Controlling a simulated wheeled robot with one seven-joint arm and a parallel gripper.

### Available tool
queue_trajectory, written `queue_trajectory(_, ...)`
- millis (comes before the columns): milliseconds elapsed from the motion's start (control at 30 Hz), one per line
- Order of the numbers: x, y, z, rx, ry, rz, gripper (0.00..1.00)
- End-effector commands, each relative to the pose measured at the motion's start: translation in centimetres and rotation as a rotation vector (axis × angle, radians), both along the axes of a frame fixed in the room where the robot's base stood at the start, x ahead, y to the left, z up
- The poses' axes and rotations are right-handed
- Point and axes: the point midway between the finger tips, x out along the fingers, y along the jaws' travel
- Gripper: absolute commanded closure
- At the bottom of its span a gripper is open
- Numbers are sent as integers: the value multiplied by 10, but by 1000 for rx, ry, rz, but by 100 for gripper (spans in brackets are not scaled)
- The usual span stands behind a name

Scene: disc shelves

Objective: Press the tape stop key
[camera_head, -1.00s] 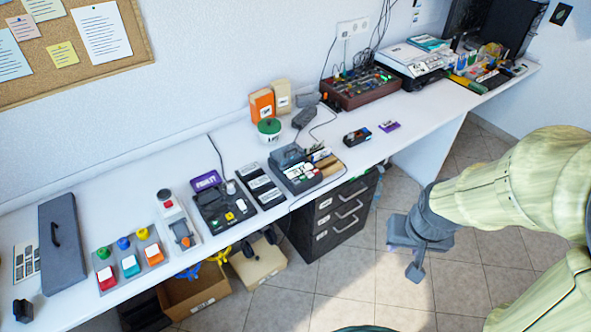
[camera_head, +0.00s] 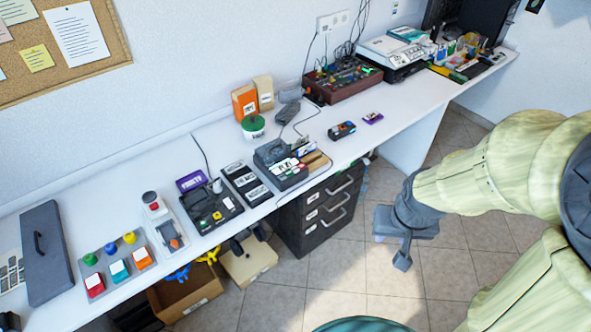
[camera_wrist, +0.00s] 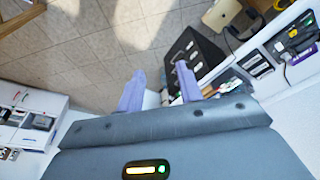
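A dark grey desk device (camera_head: 279,168) with a row of white, red and green keys stands on the white bench; it looks like the tape machine, but its key labels are too small to read. It appears partly in the wrist view (camera_wrist: 232,84), past the right finger. The stop key cannot be singled out. My gripper (camera_head: 392,248) hangs over the floor in front of the bench, right of the drawer unit and well apart from the device. In the wrist view my gripper (camera_wrist: 160,92) has two lilac fingers spread apart, with nothing between them.
Left of the device are a tray of black cassette-like boxes (camera_head: 247,184), a black console (camera_head: 212,206) and a panel of coloured buttons (camera_head: 117,264). A green-lidded tub (camera_head: 253,126) stands behind. A dark drawer unit (camera_head: 327,214) is below. Floor right of it is clear.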

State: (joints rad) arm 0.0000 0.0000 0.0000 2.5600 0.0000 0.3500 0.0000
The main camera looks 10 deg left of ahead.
Motion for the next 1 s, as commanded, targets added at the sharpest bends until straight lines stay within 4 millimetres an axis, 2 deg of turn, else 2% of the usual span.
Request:
queue_trajectory(33, 0, 0, 0, 0, 0, 0, 73)
queue_trajectory(167, 0, 0, 0, 0, 0, 0, 99)
queue_trajectory(200, 0, 0, 0, 0, 0, 0, 100)
queue_trajectory(1000, 0, 0, 0, 0, 0, 0, 100)
